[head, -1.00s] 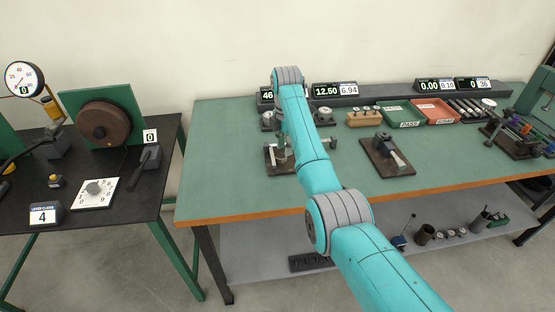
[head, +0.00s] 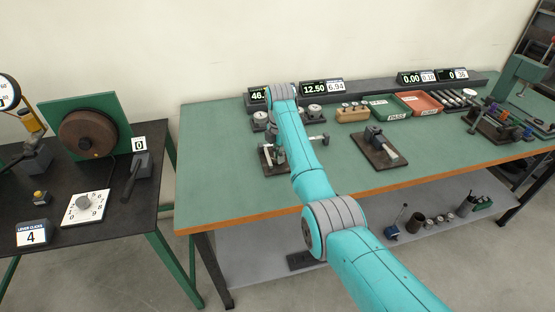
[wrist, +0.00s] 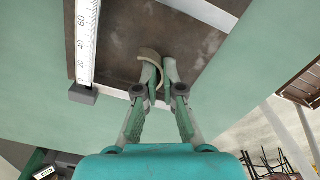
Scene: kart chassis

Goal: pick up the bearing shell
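The bearing shell (wrist: 149,55) is a thin, curved beige piece in the wrist view, above a dark brown plate (wrist: 190,40). My gripper (wrist: 163,68) is at the shell with its fingertips close together. The shell's wall appears to pass between them, with the left fingertip inside the curve and the right one outside. The fingers hide part of the shell. Whether it still touches the plate cannot be told. In the head view my arm covers most of the gripper, and the shell cannot be made out there.
A white graduated scale (wrist: 86,40) stands left of the fingers. On the green bench (head: 220,190) are a fixture on a dark plate (head: 365,153), a wooden block (head: 352,114), a green tray (head: 376,104) and a red tray (head: 412,95). The bench's left front is clear.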

